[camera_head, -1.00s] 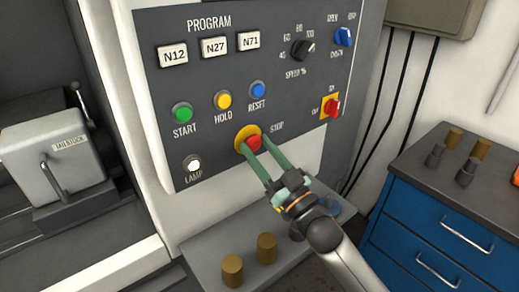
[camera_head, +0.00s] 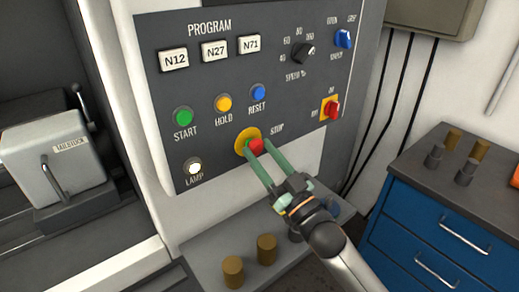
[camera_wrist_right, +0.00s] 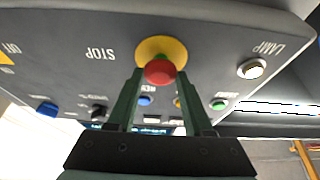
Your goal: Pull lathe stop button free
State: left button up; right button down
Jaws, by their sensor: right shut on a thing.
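The red stop button (camera_head: 257,146) is at the lower right of the lathe's grey control panel, in front of a round yellow plate (camera_head: 243,134) and beside the word STOP. A small bright green patch shows between the red head and the plate. My right gripper (camera_head: 257,149) comes from the lower right, its two green fingers shut on the button's sides. In the right wrist view, the red button (camera_wrist_right: 160,72) sits between the fingertips, with its head standing off the yellow plate (camera_wrist_right: 162,48). My left gripper is not in view.
Close by are the lit lamp (camera_head: 194,166), the green start button (camera_head: 183,117), the yellow hold button (camera_head: 222,103), the blue reset button (camera_head: 258,93) and a red switch (camera_head: 331,107). Below, a grey ledge (camera_head: 205,257) bears brass cylinders. A blue cabinet (camera_head: 430,225) stands right.

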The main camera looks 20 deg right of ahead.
jog(key=shift+c, duration=1.5)
grip_release()
jog(key=shift+s, duration=0.2)
jog(key=b+v, duration=0.3)
jog(key=v, duration=0.9)
jog(key=shift+f, duration=0.2)
jog(key=shift+d, duration=0.1)
